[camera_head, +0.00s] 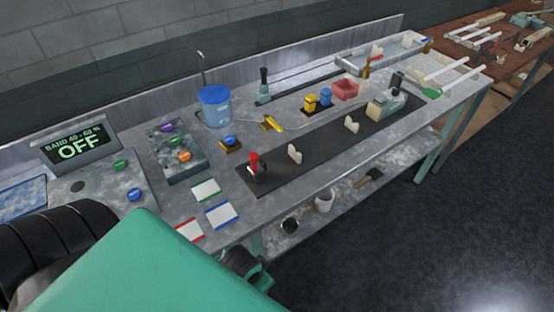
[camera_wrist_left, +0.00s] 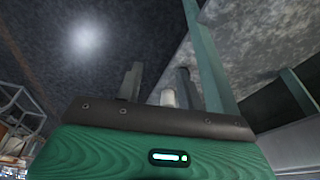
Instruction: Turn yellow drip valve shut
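The lever lies slanted; whether the valve is open or shut I cannot tell. My left gripper (camera_wrist_left: 157,78) shows in the left wrist view with its two dark fingers apart and nothing clearly held between them. It is low by the bench's legs, away from the valve.
A red-handled clamp (camera_head: 254,166) and white holders (camera_head: 294,154) stand on a black mat. Open floor lies right.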

